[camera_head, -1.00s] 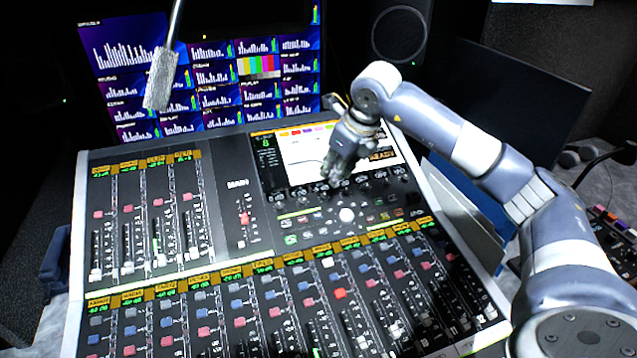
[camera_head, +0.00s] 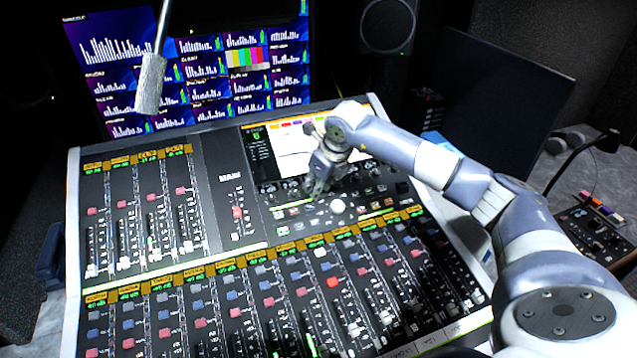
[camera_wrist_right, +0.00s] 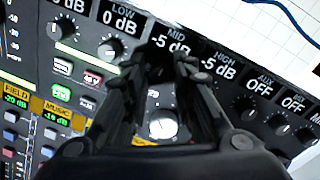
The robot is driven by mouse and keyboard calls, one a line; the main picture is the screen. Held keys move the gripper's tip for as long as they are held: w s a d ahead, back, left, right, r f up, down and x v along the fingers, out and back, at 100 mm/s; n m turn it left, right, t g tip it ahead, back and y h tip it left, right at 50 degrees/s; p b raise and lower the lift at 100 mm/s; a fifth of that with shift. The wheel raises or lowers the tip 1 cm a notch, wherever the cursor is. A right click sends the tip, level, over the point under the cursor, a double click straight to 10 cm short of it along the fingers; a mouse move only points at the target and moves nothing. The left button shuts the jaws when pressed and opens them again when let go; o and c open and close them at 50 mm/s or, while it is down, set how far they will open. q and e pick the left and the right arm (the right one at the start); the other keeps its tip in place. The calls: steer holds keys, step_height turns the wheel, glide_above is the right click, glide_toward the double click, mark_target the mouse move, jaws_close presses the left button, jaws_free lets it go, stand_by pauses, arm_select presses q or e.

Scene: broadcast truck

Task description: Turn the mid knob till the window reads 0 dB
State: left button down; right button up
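The mid window (camera_wrist_right: 172,43) reads -5 dB in the right wrist view. The mid knob sits below it, mostly hidden by the dark fingers of my right gripper (camera_wrist_right: 170,68). The fingers converge around its place with a narrow gap; whether they touch or grip it is hidden. In the head view my right gripper (camera_head: 318,185) is down at the knob row under the console's screen (camera_head: 290,145). My left gripper is not in view.
Beside mid, the low window (camera_wrist_right: 118,18) reads 0 dB and the high window (camera_wrist_right: 217,65) reads -5 dB. A low knob (camera_wrist_right: 108,48) and an aux knob (camera_wrist_right: 246,106) flank the fingers. A large white knob (camera_wrist_right: 163,125) lies below. A microphone (camera_head: 150,83) hangs at upper left.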

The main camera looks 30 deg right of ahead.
steer(key=c, duration=0.4)
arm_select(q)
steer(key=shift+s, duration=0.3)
arm_select(e)
jaws_close()
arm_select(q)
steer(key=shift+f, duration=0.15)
arm_select(e)
steer(key=shift+f+m+b, duration=0.15)
steer(key=shift+m+b, duration=0.8)
steer(key=shift+m, duration=0.15)
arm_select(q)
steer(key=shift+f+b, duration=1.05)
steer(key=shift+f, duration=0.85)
arm_select(e)
steer(key=shift+m+t, duration=0.3)
steer(key=shift+m, duration=1.5)
